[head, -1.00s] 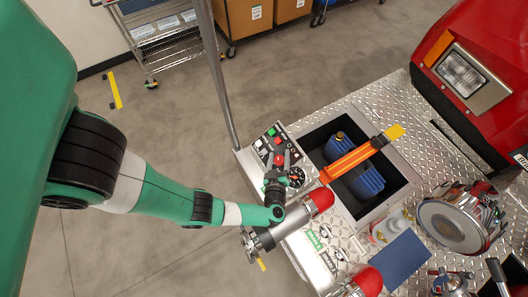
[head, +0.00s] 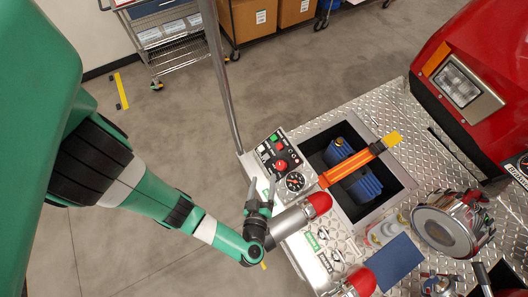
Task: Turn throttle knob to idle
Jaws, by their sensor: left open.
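A control panel (head: 268,157) on the bumper's left corner carries a red knob (head: 281,165), taken to be the throttle knob, with green and red buttons and small switches above it. The knob's set position is too small to read. My left gripper (head: 262,183) is open and empty, its two fingers pointing up the picture. It is apart from the knob, below and to its left, beside the panel's lower end. My right gripper does not show.
A round gauge (head: 295,182) sits just below the knob. A red-capped pipe fitting (head: 318,204) is right of my left wrist. An orange strap (head: 350,165) crosses an open bin with blue hose (head: 362,184). A grey pole (head: 221,80) rises beside the panel.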

